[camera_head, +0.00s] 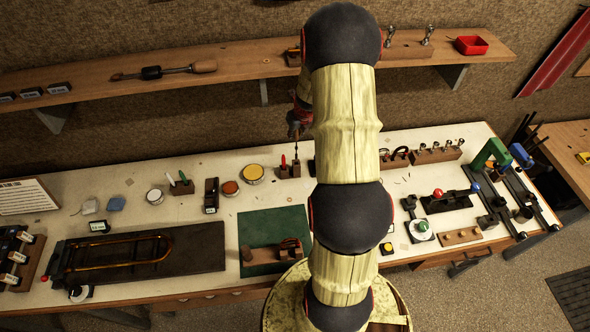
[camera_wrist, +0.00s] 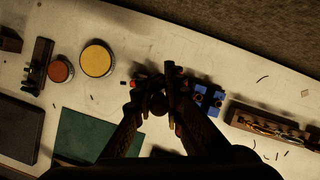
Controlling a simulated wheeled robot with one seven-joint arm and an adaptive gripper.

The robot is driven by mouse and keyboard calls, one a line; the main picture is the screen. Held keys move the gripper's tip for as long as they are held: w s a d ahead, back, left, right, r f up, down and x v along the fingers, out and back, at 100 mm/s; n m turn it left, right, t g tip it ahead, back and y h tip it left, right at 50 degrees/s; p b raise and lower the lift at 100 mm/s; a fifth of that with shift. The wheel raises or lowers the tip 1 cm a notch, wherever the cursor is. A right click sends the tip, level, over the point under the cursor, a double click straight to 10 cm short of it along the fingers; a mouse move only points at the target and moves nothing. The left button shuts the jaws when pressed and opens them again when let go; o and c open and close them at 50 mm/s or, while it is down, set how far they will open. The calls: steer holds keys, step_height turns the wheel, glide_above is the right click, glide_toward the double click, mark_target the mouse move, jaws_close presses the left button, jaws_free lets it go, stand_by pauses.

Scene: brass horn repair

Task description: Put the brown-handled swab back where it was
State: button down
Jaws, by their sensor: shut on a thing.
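My gripper (camera_head: 299,120) is above the back middle of the bench, partly hidden by my arm. It also shows in the wrist view (camera_wrist: 160,88), where its fingers are closed around a dark, round-ended handle (camera_wrist: 158,103), which I take to be the brown-handled swab. In the head view a thin dark shaft (camera_head: 296,147) hangs below the fingers, roughly upright, over a small brown wooden block (camera_head: 290,172). I cannot tell whether its tip is inside the block. A red-handled tool (camera_head: 283,161) stands in the block's left side; its red end shows beside my fingers (camera_wrist: 133,84).
A yellow tin (camera_head: 253,173) and an orange tin (camera_head: 230,188) stand left of the block. In the wrist view a blue item (camera_wrist: 208,100) lies close right of my fingers. A green mat (camera_head: 273,226) lies in front. A wooden shelf (camera_head: 240,66) runs behind.

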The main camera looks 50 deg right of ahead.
step_height(320, 180, down, 10)
steer(key=b, duration=0.3)
steer(key=shift+r, duration=0.15)
steer(key=c, duration=1.8)
jaws_free()
steer(key=shift+c, duration=0.2)
